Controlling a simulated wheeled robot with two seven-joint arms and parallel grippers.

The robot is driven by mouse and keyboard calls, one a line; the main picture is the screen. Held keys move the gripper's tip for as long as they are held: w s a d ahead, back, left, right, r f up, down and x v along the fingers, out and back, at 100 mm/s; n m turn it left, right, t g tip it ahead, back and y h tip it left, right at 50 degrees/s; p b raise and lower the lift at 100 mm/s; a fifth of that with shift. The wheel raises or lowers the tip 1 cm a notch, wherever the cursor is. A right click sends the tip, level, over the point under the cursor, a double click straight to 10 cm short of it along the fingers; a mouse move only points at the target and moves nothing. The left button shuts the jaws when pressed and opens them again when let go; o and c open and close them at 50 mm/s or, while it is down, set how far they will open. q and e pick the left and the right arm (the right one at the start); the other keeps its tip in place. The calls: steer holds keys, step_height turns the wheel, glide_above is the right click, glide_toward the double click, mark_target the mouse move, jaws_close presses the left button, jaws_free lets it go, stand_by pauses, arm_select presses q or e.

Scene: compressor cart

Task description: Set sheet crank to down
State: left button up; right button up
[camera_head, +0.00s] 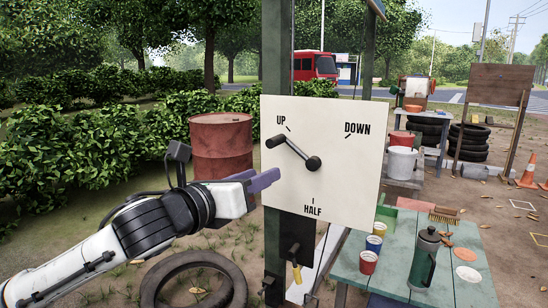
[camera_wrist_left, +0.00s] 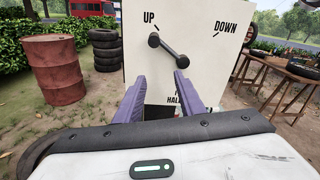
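A cream square panel (camera_head: 345,185) carries the labels UP, DOWN and HALF, each with a tick mark. The black sheet crank (camera_head: 298,152) on it slants from a round hub near the panel's middle up and left to a knob, pointing at UP. In the left wrist view the crank (camera_wrist_left: 168,50) shows above the fingertips. My left gripper (camera_head: 262,179) has purple fingers, in front of the panel's left side, below the knob. In its wrist view the fingers (camera_wrist_left: 159,77) are apart with nothing between them, and they do not hold the crank. My right gripper is not in view.
A rusty red barrel (camera_head: 221,150) stands behind my left arm, and a tire (camera_head: 193,285) lies on the ground below it. A green post (camera_head: 276,75) stands at the panel's left. A teal table (camera_head: 415,280) with cups and a dark flask (camera_head: 425,260) is at the right.

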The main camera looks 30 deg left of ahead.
mark_target(267, 145)
arm_select(q)
step_height(267, 145, up, 5)
steer(key=a+m+y, duration=0.1)
steer(key=m, duration=0.2)
steer(key=shift+t, duration=0.4)
steer(key=w+p, duration=0.1)
steer(key=w, duration=0.8)
steer(key=shift+a+f, duration=0.1)
jaws_close()
